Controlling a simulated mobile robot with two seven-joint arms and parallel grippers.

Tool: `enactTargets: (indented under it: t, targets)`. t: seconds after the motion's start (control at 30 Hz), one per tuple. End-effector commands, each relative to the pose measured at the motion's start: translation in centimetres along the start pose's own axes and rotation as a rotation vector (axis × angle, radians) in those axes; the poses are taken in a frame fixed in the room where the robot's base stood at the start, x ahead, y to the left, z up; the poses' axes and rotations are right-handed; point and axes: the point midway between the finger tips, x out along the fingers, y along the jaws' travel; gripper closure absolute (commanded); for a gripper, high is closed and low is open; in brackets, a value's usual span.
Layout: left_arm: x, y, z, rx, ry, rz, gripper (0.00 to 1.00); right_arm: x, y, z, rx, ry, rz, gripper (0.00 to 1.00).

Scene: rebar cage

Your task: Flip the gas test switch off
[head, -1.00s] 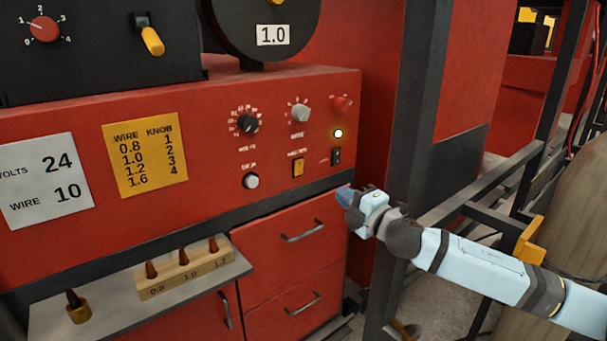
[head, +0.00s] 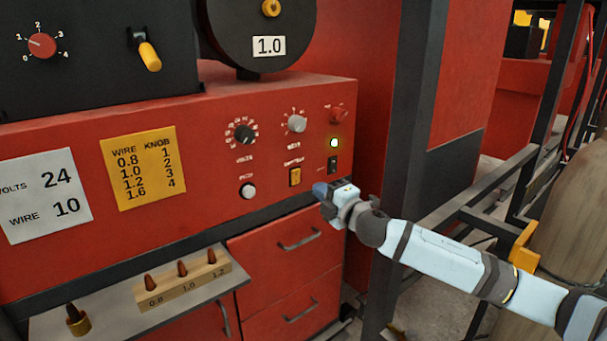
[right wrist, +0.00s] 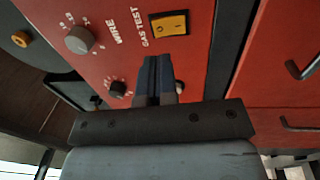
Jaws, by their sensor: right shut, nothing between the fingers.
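The gas test switch is a yellow rocker (head: 295,177) low on the red panel, below the grey wire knob. In the right wrist view the yellow rocker (right wrist: 169,24) lies beside the words GAS TEST; I cannot tell which side is pressed in. My right gripper (head: 321,189) is shut and empty, just below and right of the rocker in the head view. In the right wrist view the shut fingertips (right wrist: 158,60) point at the rocker, with a small gap in the picture. Contact is not visible. My left gripper is not in view.
A white button (head: 248,191) is to the left. Drawers (head: 290,255) lie below. A dark frame post (head: 405,130) stands right of the panel.

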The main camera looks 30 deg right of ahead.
Motion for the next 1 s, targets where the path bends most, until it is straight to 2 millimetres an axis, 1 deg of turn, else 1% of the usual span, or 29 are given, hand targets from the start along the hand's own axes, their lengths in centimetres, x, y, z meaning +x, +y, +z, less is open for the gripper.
enactTargets:
  t: [0.03, 0.2, 0.4, 0.53, 0.87, 1.0]
  targets:
    - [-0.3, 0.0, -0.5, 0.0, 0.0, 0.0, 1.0, 1.0, 0.4, 0.0, 0.001, 0.0, 0.003, 1.0]
    - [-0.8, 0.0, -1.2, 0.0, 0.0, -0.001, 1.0, 3.9, 0.4, 0.0, 0.0, -0.001, 0.002, 1.0]
    - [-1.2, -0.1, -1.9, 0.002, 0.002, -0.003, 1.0, 6.3, 0.2, 0.0, 0.0, 0.001, 0.001, 1.0]
    - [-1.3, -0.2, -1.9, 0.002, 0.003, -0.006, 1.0, 7.0, 0.1, -0.1, 0.0, 0.001, 0.001, 1.0]
    - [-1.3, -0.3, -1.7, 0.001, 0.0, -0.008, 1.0, 7.1, 0.0, 0.0, 0.0, 0.001, 0.0, 1.0]
    - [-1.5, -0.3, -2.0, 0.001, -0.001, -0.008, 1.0, 7.6, 0.2, 0.0, 0.0, 0.0, 0.0, 1.0]
